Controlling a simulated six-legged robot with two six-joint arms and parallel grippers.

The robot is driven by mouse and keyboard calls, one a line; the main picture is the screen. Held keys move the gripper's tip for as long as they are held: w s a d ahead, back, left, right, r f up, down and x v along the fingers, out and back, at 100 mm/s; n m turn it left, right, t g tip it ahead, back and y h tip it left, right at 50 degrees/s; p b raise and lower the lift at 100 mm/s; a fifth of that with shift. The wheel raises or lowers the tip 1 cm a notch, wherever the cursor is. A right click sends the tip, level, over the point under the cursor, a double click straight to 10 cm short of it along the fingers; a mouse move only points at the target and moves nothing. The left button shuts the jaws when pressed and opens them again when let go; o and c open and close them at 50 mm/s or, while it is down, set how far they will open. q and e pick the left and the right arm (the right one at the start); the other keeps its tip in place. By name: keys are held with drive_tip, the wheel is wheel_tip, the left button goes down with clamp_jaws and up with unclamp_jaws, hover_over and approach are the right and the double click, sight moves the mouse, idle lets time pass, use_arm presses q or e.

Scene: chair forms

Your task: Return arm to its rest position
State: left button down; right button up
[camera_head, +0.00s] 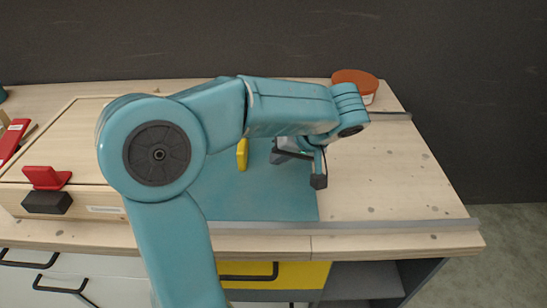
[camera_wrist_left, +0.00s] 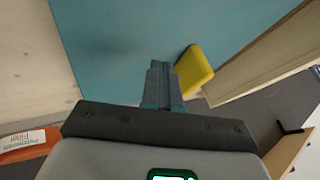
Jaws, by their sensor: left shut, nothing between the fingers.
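My left arm comes in from the lower left and bends over the workbench in the head view. My left gripper (camera_head: 281,156) hangs above the teal mat (camera_head: 265,203), partly hidden by its own wrist. In the left wrist view its fingers (camera_wrist_left: 163,80) are shut together with nothing between them. The teal mat (camera_wrist_left: 115,40) lies beyond the fingertips. A yellow block (camera_head: 242,154) is on the mat to the left of the gripper; it also shows in the left wrist view (camera_wrist_left: 193,71), right of the fingers. My right gripper is not in view.
A round orange container (camera_head: 355,82) stands at the back right. A wooden box (camera_head: 60,135) is at the left, with a red part (camera_head: 46,177) and a black block (camera_head: 47,202) at its front. A metal rail (camera_head: 400,226) edges the bench front. The right side is bare.

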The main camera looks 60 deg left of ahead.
use_arm(q)
drive_tip(key=p+v, duration=0.1)
drive_tip(key=v, duration=0.6)
drive_tip(key=shift+s+r+p, duration=0.15)
drive_tip(key=shift+r+p, duration=0.15)
drive_tip(key=shift+r, duration=0.1)
